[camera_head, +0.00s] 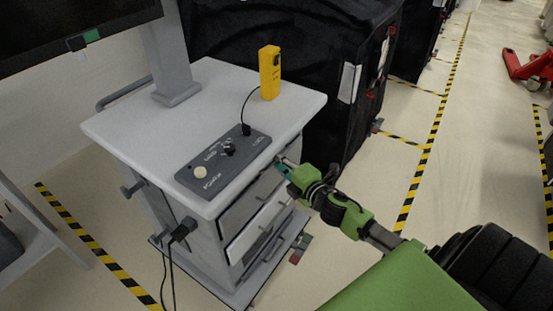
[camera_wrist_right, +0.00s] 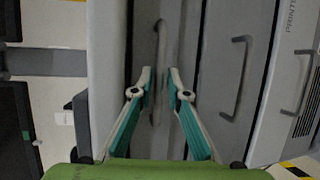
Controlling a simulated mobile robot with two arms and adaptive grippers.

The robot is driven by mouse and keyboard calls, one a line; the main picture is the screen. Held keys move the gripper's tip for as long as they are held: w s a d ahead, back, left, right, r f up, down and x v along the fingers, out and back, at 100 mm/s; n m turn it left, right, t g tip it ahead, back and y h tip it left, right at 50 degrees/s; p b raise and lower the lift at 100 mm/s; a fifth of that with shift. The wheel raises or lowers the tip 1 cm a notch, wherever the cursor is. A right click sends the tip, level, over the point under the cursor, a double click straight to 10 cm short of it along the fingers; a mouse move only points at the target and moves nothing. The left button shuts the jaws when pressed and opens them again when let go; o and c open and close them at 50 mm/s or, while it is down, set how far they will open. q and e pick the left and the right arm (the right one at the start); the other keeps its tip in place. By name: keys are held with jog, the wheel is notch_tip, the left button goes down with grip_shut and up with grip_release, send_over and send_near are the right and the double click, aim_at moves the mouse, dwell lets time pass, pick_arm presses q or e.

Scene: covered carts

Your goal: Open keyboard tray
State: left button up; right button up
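The keyboard tray (camera_head: 240,208) is the dark grey front just under the top of the grey cart (camera_head: 115,125). It looks closed. In the right wrist view its front (camera_wrist_right: 180,30) runs up and down, with a thin bar handle (camera_wrist_right: 157,62) on it. My right gripper (camera_head: 282,165) is at the far end of this front, just below the cart top's edge. In the right wrist view its two fingertips (camera_wrist_right: 161,80) are apart, one on each side of the handle. A gap shows, and I cannot tell if either finger touches it. My left gripper is out of view.
Lower drawers with handles (camera_wrist_right: 238,80) sit below the tray. A control box (camera_head: 225,160) and a yellow device (camera_head: 269,72) are on the cart top. A black covered cart (camera_head: 330,90) stands close behind.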

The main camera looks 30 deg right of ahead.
jog(key=shift+w+f, duration=0.1)
jog(key=shift+w, duration=0.45)
grip_shut()
jog(key=shift+s, duration=0.1)
